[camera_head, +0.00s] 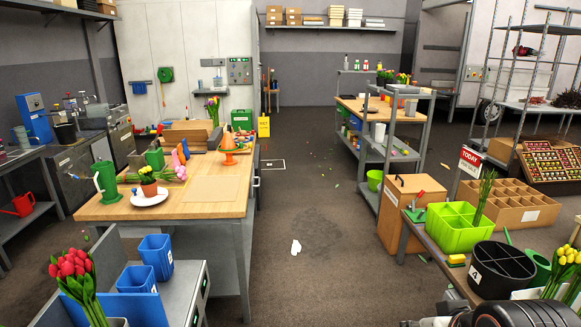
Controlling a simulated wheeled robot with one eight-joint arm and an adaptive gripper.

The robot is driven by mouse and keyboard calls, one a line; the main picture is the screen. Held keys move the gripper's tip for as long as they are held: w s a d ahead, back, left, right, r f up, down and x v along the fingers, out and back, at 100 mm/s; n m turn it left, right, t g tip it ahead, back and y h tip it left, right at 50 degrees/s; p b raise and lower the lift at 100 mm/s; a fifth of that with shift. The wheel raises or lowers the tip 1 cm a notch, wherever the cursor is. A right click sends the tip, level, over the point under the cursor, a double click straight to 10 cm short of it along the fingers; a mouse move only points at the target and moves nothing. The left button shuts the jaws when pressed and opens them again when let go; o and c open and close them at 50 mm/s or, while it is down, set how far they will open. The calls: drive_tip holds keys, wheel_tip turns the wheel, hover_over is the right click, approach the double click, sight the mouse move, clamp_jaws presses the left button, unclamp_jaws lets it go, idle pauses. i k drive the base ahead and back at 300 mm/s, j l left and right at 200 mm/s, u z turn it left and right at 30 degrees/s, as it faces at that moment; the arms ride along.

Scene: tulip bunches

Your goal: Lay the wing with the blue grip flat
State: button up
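I cannot make out a wing with a blue grip for certain. A grey upright panel (215,139) stands on the wooden workbench (205,208), and no blue grip shows on it. A blue upright panel (78,312) stands at the near left, partly behind red tulips (72,264) and cut off by the picture's bottom edge. Dark rounded parts at the lower right corner look like part of my arm. No fingertips show, so my gripper is out of view.
Two blue bins (156,256) stand on the near-left grey unit. A lime-green divided box (459,226) and a black round container (501,270) stand on the right-hand table.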

sight(208, 123)
drive_tip(key=i, duration=2.8)
drive_tip(key=i+l+u, duration=0.15)
drive_tip(key=i, duration=0.55)
drive_tip(key=i+l, duration=0.1)
drive_tip(key=i, duration=0.65)
drive_tip(key=i+u, duration=0.25)
drive_tip(key=i, duration=0.25)
drive_tip(key=i+u, duration=0.25)
drive_tip(key=i, duration=0.25)
drive_tip(key=i+l+u, duration=0.25)
drive_tip(key=i, duration=0.25)
drive_tip(key=i+l+u, duration=0.2)
drive_tip(key=i, duration=0.25)
drive_tip(key=i+u, duration=0.25)
drive_tip(key=u, duration=2.35)
